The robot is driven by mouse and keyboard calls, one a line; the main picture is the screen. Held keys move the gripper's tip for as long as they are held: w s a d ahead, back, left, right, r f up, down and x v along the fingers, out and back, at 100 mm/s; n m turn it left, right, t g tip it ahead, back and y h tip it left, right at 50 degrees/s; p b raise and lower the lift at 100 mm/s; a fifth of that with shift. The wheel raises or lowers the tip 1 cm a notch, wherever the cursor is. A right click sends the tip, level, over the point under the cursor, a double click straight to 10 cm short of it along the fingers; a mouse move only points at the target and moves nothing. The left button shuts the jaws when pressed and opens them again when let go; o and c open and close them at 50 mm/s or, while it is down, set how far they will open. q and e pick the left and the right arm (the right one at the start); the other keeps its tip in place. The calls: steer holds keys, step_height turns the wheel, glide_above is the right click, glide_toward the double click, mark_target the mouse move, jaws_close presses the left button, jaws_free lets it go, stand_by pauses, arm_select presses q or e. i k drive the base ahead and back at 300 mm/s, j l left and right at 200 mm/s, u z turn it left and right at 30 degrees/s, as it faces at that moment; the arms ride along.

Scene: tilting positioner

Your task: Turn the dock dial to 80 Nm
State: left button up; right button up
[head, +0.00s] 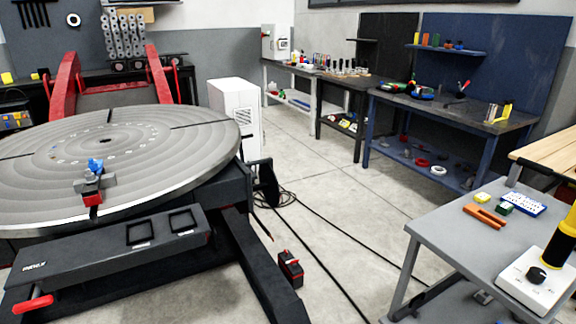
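A white dock (515,283) sits on the near right grey table, close to the picture's right edge. Its round black dial (536,275) faces up on the top. The marks around the dial are too small to read, so I cannot tell its setting. A yellow and black tool (557,248) stands upright at the dock's far right side, partly cut off by the picture's edge. Neither of my grippers shows in the head view.
The grey table (440,232) also bears an orange-brown block (484,216), small yellow and green blocks and a blue-white tray (516,204). A large round positioner table (150,135) fills the left. Cables cross the floor between.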

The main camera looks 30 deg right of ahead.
mark_target(535, 275)
steer(key=z, duration=2.5)
